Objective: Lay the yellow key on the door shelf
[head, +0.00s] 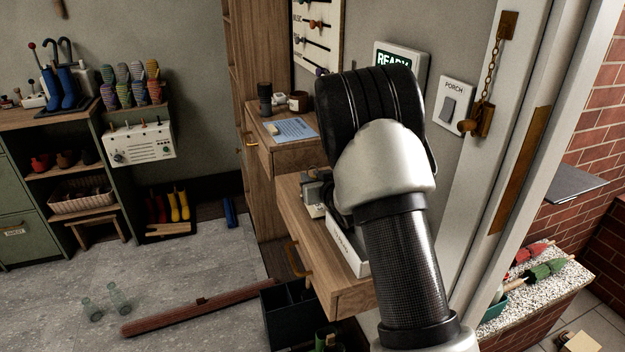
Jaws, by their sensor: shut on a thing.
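I cannot make out the yellow key in the head view. My arm covers the middle of the picture. A grey metal part that looks like my gripper (315,190) shows just left of the arm, low over a wooden ledge (335,285) by the door. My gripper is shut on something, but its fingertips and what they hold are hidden. I cannot tell for sure which surface is the door shelf; this wooden ledge, with a brass pull on its front, stands nearest the door. A white tray or box (345,245) lies on it, partly behind my arm.
A higher wooden ledge (283,157) holds a blue paper (291,130) and small jars. A light switch (452,103) and door chain (486,85) are at right. A dark bin (290,312), a long reddish-brown bar (200,305) and glass bottles (118,298) are on the floor.

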